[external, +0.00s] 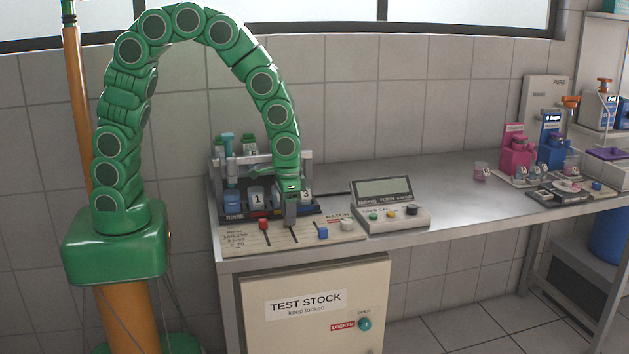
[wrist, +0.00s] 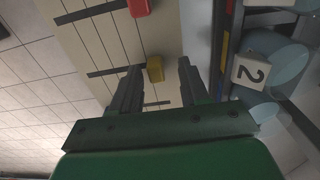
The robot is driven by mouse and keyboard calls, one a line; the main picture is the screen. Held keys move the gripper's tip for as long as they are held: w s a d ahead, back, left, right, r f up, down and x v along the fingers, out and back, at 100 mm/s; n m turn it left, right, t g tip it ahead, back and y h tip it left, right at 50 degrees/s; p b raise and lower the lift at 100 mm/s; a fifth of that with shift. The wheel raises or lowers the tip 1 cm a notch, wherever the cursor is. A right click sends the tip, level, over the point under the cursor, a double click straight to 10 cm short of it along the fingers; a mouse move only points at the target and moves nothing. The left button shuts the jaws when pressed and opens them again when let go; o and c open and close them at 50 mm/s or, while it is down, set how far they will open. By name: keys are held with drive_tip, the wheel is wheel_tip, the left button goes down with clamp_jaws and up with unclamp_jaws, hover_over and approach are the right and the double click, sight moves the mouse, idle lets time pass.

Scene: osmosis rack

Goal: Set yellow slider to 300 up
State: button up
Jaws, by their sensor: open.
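The slider panel (external: 285,241) lies at the front edge of the bench, with printed text at its left. In the wrist view, the yellow slider knob (wrist: 155,68) appears between the open fingertips of my gripper (wrist: 159,67), nearer the left finger. I cannot tell whether either finger touches it. In the external view my gripper (external: 291,213) points down over the panel and hides the yellow knob. The red slider knob (external: 263,225) is just left of my gripper; it also shows in the wrist view (wrist: 139,7). The blue slider knob (external: 322,232) is to the right.
A pale knob (external: 347,224) sits at the panel's right end. A rack with numbered blocks (external: 257,198) stands close behind; block 2 (wrist: 250,72) shows in the wrist view. A console with a screen (external: 390,214) stands right of the panel. The bench beyond it is mostly clear.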

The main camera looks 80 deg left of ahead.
wheel_tip(320, 180, up, 7)
drive_tip(key=shift+w+r, duration=0.1)
drive_tip(key=shift+r, duration=0.25)
idle(0.3)
